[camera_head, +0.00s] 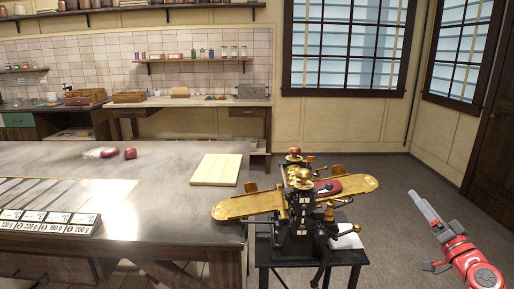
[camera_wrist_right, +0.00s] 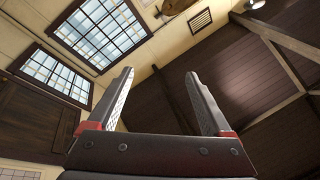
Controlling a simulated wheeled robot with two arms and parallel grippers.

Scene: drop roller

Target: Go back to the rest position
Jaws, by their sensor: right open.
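My right gripper (camera_head: 424,207) is at the right of the head view, raised clear of the floor and to the right of the machine. In the right wrist view its two fingers (camera_wrist_right: 160,98) are apart with nothing between them. They point up toward windows and ceiling. My left gripper is not in view. The brass and black drop roller (camera_head: 303,210) stands on a small dark stand (camera_head: 310,255). A dark red piece (camera_head: 328,187) lies on its right brass tray (camera_head: 350,186). The left brass tray (camera_head: 240,207) looks empty.
A large metal-topped table (camera_head: 150,185) fills the left, with a pale board (camera_head: 216,169), red lumps (camera_head: 130,153) and a row of number labels (camera_head: 48,222). The grey floor (camera_head: 400,180) between the machine and my right arm is clear. A dark door (camera_head: 495,150) stands at the right.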

